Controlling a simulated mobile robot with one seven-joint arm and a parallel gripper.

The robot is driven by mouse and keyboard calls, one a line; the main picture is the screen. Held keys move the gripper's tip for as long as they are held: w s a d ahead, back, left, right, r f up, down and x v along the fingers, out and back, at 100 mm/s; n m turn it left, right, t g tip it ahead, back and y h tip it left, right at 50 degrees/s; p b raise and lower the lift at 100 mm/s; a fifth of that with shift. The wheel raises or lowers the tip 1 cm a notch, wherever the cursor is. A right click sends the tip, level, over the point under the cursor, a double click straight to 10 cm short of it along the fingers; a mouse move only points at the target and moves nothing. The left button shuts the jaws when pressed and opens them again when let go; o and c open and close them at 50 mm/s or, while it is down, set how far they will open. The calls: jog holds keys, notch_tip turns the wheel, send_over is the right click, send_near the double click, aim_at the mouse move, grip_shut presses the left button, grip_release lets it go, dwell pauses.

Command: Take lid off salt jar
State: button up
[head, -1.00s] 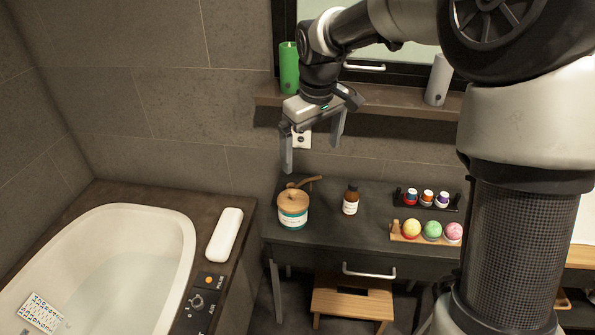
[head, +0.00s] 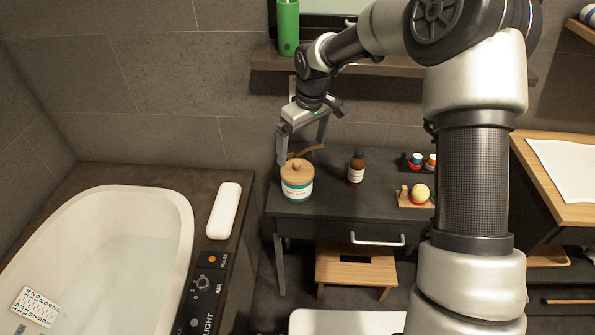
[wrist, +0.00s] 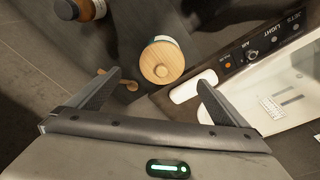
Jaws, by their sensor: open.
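The salt jar (head: 298,189) stands upright on the dark table at its left end, white with a teal band and a label. Its round wooden lid (head: 297,172) with a small knob sits on top; the lid also shows from above in the wrist view (wrist: 162,62). My gripper (head: 303,147) is open and empty, pointing down above the jar and slightly behind it. In the wrist view my gripper (wrist: 154,84) has its two fingers wide apart, with the lid beyond and between them. No finger touches the lid.
A wooden scoop (head: 307,151) lies behind the jar. A brown bottle (head: 356,167) stands to its right on the dark table (head: 330,203). Bath bombs and small jars sit farther right, partly behind my arm. The bathtub (head: 185,235) and a white pillow (head: 224,210) are at left.

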aim_at(297, 162)
jog(key=f, duration=0.2)
jog(key=a+f, duration=0.1)
jog(key=f, duration=0.2)
jog(key=w+f, duration=0.1)
jog(key=f, duration=0.1)
jog(key=shift+a+f+b, duration=0.15)
jog(key=shift+f+b, duration=0.1)
jog(key=shift+b, duration=0.1)
jog(key=c, duration=1.1)
jog(key=shift+c, duration=0.2)
jog(key=shift+r, duration=0.1)
notch_tip(297, 162, up, 10)
jog(key=shift+s+f+p, duration=0.1)
jog(key=shift+p, duration=0.45)
jog(key=s+d+r+m+p, duration=0.3)
jog(key=s+d+m+p, duration=0.1)
jog(key=s+d, duration=0.3)
jog(key=s+d+r+m+h+p, duration=0.1)
jog(key=s+d+r+m+p, duration=0.2)
jog(key=s+d+p, duration=0.3)
jog(key=s+d+m, duration=0.1)
jog(key=d, duration=0.3)
jog(key=shift+s+m+p, duration=0.25)
jog(key=shift+m+p, duration=0.05)
